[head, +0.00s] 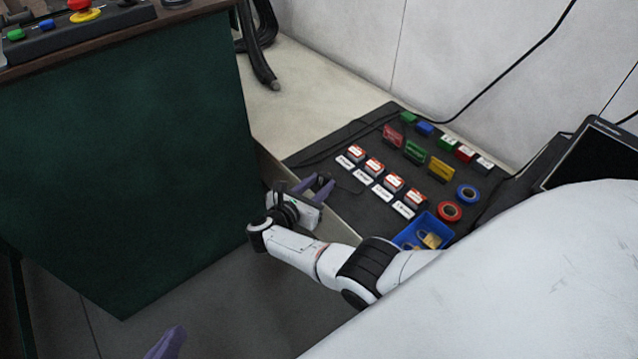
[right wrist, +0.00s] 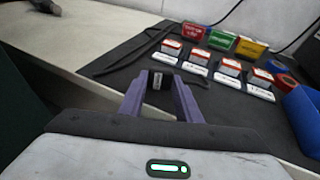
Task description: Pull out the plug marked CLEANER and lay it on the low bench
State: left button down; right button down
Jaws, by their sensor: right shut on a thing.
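My right gripper (head: 318,183) is over the near left edge of the dark mat on the low bench (head: 300,112). In the right wrist view its purple fingers (right wrist: 160,92) are closed on a small dark plug with a pale label (right wrist: 157,81). The label is too small to read, and the fingers hide most of the plug. I cannot tell whether the plug touches the mat. My left gripper (head: 168,343) shows only as a purple fingertip at the bottom edge of the head view, so its opening is hidden.
Several red-and-white blocks with white labels (head: 372,166) stand on the dark mat (head: 345,140). A dark green cabinet (head: 120,170) stands left.

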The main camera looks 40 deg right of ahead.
pick_arm(q)
jog(key=shift+d+r, duration=0.1)
jog(key=shift+r, duration=0.1)
pick_arm(e)
jog(key=shift+f, duration=0.15)
jog(key=c, duration=1.2)
grip_release()
jog(key=shift+a, duration=0.1)
jog(key=shift+s+a, duration=0.15)
jog(key=shift+a, duration=0.15)
pick_arm(q)
jog(key=shift+s+a+f+g+y+p, duration=0.15)
jog(key=shift+a+f+y+p, duration=0.15)
jog(key=shift+f+p, duration=0.3)
jog(key=shift+a+f+g+y+p, duration=0.2)
jog(key=shift+a+f+p, duration=0.15)
jog(key=shift+f+p, duration=0.2)
pick_arm(e)
jog(key=v, duration=0.9)
jog(key=shift+a, duration=0.2)
pick_arm(q)
jog(key=shift+r, duration=0.1)
